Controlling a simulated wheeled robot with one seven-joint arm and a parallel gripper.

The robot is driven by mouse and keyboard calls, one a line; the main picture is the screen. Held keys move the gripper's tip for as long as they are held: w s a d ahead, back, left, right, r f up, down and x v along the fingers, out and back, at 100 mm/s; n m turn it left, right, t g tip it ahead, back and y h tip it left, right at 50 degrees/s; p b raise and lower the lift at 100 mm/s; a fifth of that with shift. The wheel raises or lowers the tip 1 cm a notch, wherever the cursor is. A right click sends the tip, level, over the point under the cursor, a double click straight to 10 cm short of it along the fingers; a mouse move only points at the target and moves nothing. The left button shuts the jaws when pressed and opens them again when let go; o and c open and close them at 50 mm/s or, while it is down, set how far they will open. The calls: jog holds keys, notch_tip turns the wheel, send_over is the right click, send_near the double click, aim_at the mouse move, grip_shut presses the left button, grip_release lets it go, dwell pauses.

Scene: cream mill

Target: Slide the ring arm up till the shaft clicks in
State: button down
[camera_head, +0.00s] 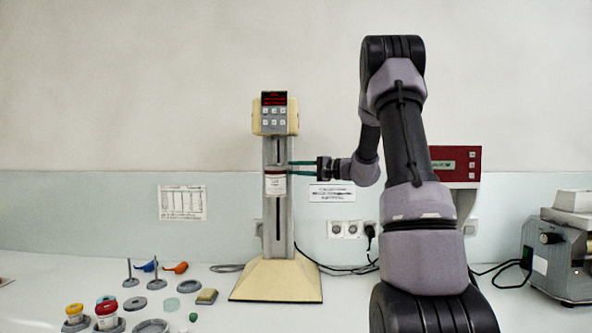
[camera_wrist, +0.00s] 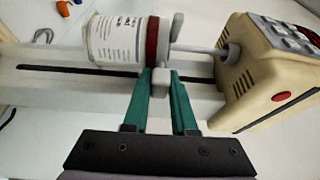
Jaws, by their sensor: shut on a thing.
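The cream mill has a cream head (camera_head: 272,117) with a lit red display, on a grey slotted column (camera_head: 287,225). A white labelled jar (camera_head: 276,187) with a dark red lid hangs upright before the column, below the head. In the wrist view the jar (camera_wrist: 112,42) is at left and the head (camera_wrist: 262,80) at right. The thin shaft (camera_wrist: 198,48) spans the gap between them and reaches the grey socket (camera_wrist: 230,54); I cannot tell whether it is seated. My gripper (camera_head: 291,168), with green fingers, is shut on the grey ring arm (camera_wrist: 161,76) beside the lid.
Several small jars, lids and stands lie on the bench at left, including a red-lidded jar (camera_head: 106,313) and a sponge-like block (camera_head: 207,296). The mill's cream base (camera_head: 277,282) stands on the bench. A red-fronted device (camera_head: 456,163) and a grey machine (camera_head: 562,260) stand at right.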

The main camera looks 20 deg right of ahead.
notch_tip(320, 180, up, 8)
jog(key=shift+a, duration=0.15)
jog(key=c, duration=0.7)
grip_release()
jog(key=shift+f, duration=0.1)
jog(key=f, duration=0.8)
jog(key=shift+s+d, duration=0.15)
jog(key=shift+d, duration=0.05)
jog(key=v, duration=0.7)
jog(key=shift+s+a+r+n+g+h, duration=0.1)
jog(key=shift+s+a+n+g+h, duration=0.7)
jog(key=shift+s+a, duration=2.7)
jog(key=shift+s+a+r+n+g+h, duration=0.15)
jog(key=shift+s+a+n+g, duration=0.7)
jog(key=shift+s+a+g, duration=2.5)
jog(key=shift+s+a+n+g+h, duration=0.1)
jog(key=shift+s+a+n+h, duration=0.55)
jog(key=shift+s+a, duration=2.95)
